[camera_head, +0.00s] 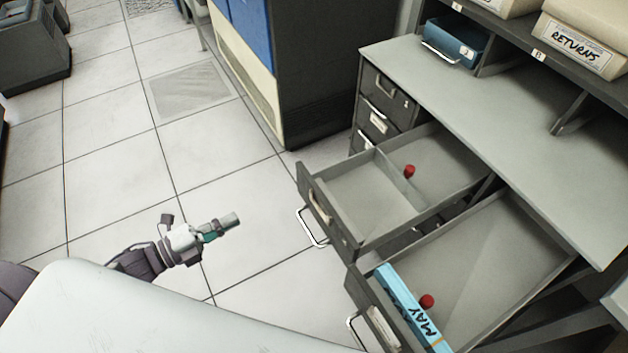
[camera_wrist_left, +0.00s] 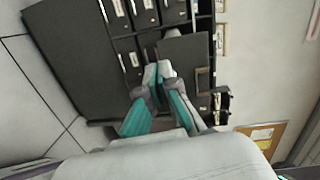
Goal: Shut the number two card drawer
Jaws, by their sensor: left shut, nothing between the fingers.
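Two card drawers stand open from a dark grey cabinet in the head view. The left open drawer (camera_head: 375,195) has a divider and a small red object (camera_head: 409,171) inside. The right open drawer (camera_head: 500,250) holds a pale blue box marked MAY (camera_head: 405,300) and another red object (camera_head: 427,301). I cannot read a number on either drawer. My left gripper (camera_head: 236,219) is shut and empty, over the floor left of the left drawer's front handle (camera_head: 312,228) and apart from it. In the left wrist view its fingers (camera_wrist_left: 159,72) point toward the cabinet drawers.
The cabinet top (camera_head: 450,85) runs along the right, with a small blue tray (camera_head: 455,45) and a box marked RETURNS (camera_head: 580,45) on the shelving. A blue and dark cabinet (camera_head: 315,80) stands behind.

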